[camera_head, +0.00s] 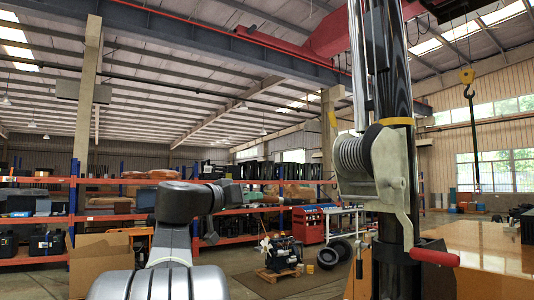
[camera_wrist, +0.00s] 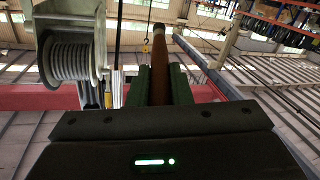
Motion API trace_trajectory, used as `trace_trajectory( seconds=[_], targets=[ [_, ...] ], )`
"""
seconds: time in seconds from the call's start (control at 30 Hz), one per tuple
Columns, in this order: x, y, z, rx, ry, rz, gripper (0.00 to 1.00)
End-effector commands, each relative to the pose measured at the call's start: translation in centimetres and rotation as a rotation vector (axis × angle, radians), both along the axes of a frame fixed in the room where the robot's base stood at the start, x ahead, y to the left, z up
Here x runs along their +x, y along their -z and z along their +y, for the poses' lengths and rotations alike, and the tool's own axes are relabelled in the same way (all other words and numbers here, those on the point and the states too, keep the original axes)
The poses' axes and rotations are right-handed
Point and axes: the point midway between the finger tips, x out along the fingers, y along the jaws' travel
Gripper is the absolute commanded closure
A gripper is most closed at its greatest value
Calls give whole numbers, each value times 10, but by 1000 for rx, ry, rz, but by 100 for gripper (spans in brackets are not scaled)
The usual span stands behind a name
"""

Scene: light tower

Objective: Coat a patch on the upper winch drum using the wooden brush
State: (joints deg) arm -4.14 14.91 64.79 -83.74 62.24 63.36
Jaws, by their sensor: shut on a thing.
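The winch drum (camera_head: 352,156), ribbed and grey, sits in a light metal housing on the dark mast in the head view. It also shows at the upper left of the wrist view (camera_wrist: 70,60), wound with grey turns. My gripper (camera_wrist: 158,85) is shut on the wooden brush (camera_wrist: 159,70), whose brown handle stands up between the two green fingers. The brush's far end is pale and small, and its bristles cannot be made out. The brush is to the right of the drum in the wrist view, with a visible gap between them.
A red crank handle (camera_head: 435,257) sticks out right below the winch. A hook (camera_head: 468,88) hangs at the right. Shelves (camera_head: 110,205), a red tool cabinet (camera_head: 308,223) and tyres (camera_head: 334,252) stand behind.

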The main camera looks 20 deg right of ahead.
Motion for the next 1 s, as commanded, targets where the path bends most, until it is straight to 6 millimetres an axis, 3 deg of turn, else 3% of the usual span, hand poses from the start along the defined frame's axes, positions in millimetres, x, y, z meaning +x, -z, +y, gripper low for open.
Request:
trace_trajectory(
  seconds=[0.03, 0.2, 0.4, 0.67, 1.0],
  targets=[
    [-20, -25, -3, -20, 36, -19, 100],
    [-74, -80, -12, -79, 137, -45, 100],
    [-109, -110, -16, -113, 193, -53, 100],
    [-110, -115, -29, -119, 205, -51, 100],
    [-99, -115, -62, -119, 204, -51, 100]
  ],
)
